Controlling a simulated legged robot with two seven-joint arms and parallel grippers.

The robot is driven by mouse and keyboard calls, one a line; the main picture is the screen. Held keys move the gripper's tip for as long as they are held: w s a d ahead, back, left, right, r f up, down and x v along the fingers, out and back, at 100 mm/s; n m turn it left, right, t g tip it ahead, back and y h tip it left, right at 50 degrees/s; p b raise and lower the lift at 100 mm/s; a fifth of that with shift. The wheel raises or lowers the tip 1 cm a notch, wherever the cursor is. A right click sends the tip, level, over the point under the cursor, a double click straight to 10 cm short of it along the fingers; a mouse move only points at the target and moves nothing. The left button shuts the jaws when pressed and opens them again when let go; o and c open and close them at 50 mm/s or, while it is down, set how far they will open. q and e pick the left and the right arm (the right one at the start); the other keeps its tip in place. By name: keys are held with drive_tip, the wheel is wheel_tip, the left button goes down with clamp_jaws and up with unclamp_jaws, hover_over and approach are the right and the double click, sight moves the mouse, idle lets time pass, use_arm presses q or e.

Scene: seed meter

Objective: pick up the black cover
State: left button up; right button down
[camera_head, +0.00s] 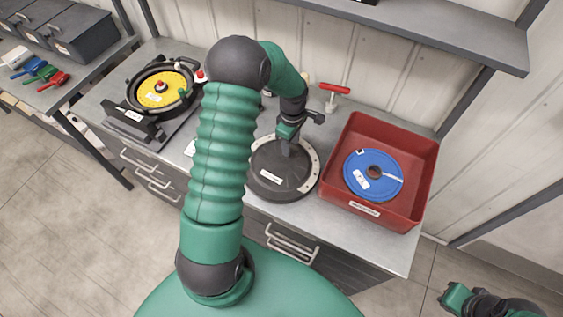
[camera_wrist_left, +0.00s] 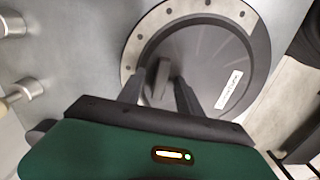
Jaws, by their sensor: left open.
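The black cover (camera_head: 272,185) is a round dark disc with a white label and a raised handle. It lies on a pale ring with holes on the workbench, left of the red bin. It also shows in the left wrist view (camera_wrist_left: 205,62). My left gripper (camera_head: 287,142) is over the cover, pointing down. In the left wrist view my left gripper (camera_wrist_left: 158,92) is open, its two fingers on either side of the upright handle (camera_wrist_left: 158,78). Whether they touch it I cannot tell. My right gripper (camera_head: 456,298) is low at the right, away from the bench.
A red bin (camera_head: 432,165) holding a blue disc (camera_head: 370,160) stands right of the cover. A red T-handle (camera_head: 334,90) stands behind. A seed meter with a yellow disc (camera_head: 158,92) is at the left. A shelf (camera_head: 440,30) overhangs the back of the bench.

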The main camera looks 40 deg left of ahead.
use_arm(q)
drive_tip(key=shift+a, duration=0.15)
drive_tip(key=c, duration=0.4)
drive_tip(key=shift+d, duration=0.25)
clamp_jaws()
drive_tip(key=shift+r, duration=0.1)
